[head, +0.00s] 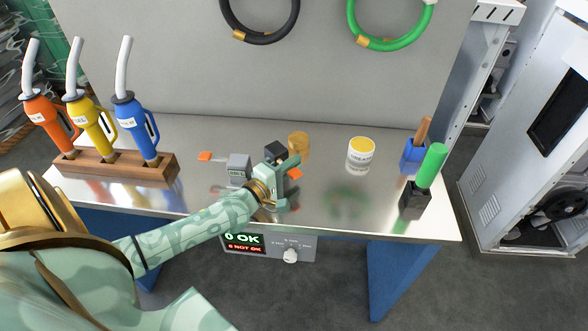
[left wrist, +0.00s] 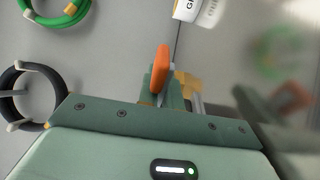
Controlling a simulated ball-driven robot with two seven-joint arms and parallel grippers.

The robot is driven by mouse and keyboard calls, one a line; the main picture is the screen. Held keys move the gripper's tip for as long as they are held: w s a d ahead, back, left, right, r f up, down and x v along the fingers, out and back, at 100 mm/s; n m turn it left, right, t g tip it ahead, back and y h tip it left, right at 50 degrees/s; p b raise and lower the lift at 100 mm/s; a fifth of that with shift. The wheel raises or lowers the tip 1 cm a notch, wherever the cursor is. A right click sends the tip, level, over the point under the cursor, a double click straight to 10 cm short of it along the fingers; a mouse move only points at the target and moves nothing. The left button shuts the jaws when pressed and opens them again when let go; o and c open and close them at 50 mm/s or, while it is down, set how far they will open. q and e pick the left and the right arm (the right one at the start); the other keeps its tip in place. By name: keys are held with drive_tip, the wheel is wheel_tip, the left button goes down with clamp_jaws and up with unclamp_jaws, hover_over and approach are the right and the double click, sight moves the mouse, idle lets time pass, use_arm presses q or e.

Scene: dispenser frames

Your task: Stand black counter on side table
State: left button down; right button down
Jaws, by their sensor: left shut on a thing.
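The black counter (head: 274,151) is at the middle of the metal bench, partly hidden by my left gripper (head: 282,176). Its orange tab shows just right of the gripper, and an orange tab (left wrist: 160,68) stands between the fingers in the left wrist view. My left gripper is shut on the black counter. I cannot tell whether the counter touches the bench top. A similar grey counter (head: 239,166) with an orange tab stands close to the left of the gripper. My right gripper is not in view. I cannot make out a separate side table.
The bench top (head: 340,205) is clear at front right. A brass cylinder (head: 299,142) stands just behind the gripper, and a yellow-lidded tin (head: 359,153) farther right. A wooden rack (head: 120,167) with nozzles stands left. Handled tools in blue (head: 412,158) and black (head: 413,202) holders stand right.

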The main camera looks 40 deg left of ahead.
use_arm(q)
drive_tip(key=shift+r, duration=0.2)
drive_tip(key=shift+f, duration=0.1)
drive_tip(key=c, duration=1.9)
unclamp_jaws()
drive_tip(key=shift+s+f, duration=0.1)
drive_tip(key=shift+f, duration=0.05)
drive_tip(key=shift+c, duration=0.2)
drive_tip(key=o, duration=0.4)
drive_tip(key=shift+c, duration=0.2)
drive_tip(key=shift+r, duration=0.25)
drive_tip(key=s, duration=0.4)
drive_tip(key=s+p, duration=0.1)
drive_tip(key=s, duration=0.3)
drive_tip(key=s+p, duration=0.1)
drive_tip(key=s, duration=0.3)
drive_tip(key=shift+a+f, duration=0.1)
drive_tip(key=shift+a, duration=0.3)
